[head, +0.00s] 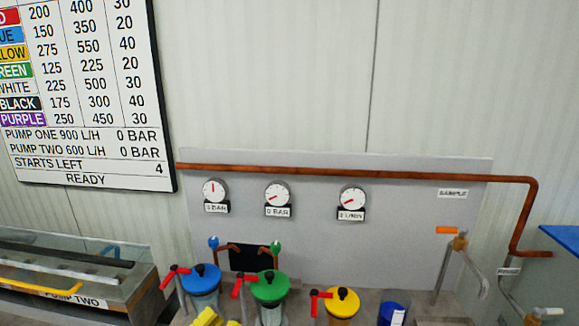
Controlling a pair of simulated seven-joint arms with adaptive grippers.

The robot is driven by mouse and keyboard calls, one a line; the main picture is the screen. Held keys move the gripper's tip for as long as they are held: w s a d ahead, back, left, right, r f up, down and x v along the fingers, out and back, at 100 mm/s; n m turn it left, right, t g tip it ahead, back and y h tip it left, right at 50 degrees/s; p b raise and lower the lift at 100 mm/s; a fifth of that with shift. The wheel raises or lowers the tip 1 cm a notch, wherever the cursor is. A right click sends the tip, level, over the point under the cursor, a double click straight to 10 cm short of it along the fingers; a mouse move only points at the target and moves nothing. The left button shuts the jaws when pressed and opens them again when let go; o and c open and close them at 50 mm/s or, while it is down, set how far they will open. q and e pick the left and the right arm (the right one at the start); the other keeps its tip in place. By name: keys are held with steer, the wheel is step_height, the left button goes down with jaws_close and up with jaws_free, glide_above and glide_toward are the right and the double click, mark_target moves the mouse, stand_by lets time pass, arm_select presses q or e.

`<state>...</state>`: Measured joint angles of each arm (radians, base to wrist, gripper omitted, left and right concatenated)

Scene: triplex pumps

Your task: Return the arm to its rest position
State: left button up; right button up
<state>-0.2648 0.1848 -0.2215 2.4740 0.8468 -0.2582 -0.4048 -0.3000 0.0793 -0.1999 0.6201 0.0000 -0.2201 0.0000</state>
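Neither of my arms and neither gripper shows in the head view. A grey panel (330,240) stands against the pale wall. It carries three round gauges with white faces: a left one (214,190) and a middle one (277,196), both labelled 0 BAR, and a right one (352,199) labelled in L/MIN. Below them stand a blue-capped vessel (202,278), a green-capped vessel (270,287) and a yellow-capped vessel (342,301), with red-handled valves beside them. Their lower parts are cut off by the bottom edge.
A copper pipe (400,175) runs along the panel top and bends down at right. An orange-handled tap (459,240) stands below the SAMPLE label. A blue container (391,314) and a yellow object (208,316) sit at the bottom edge. PUMP TWO (80,299) is at lower left.

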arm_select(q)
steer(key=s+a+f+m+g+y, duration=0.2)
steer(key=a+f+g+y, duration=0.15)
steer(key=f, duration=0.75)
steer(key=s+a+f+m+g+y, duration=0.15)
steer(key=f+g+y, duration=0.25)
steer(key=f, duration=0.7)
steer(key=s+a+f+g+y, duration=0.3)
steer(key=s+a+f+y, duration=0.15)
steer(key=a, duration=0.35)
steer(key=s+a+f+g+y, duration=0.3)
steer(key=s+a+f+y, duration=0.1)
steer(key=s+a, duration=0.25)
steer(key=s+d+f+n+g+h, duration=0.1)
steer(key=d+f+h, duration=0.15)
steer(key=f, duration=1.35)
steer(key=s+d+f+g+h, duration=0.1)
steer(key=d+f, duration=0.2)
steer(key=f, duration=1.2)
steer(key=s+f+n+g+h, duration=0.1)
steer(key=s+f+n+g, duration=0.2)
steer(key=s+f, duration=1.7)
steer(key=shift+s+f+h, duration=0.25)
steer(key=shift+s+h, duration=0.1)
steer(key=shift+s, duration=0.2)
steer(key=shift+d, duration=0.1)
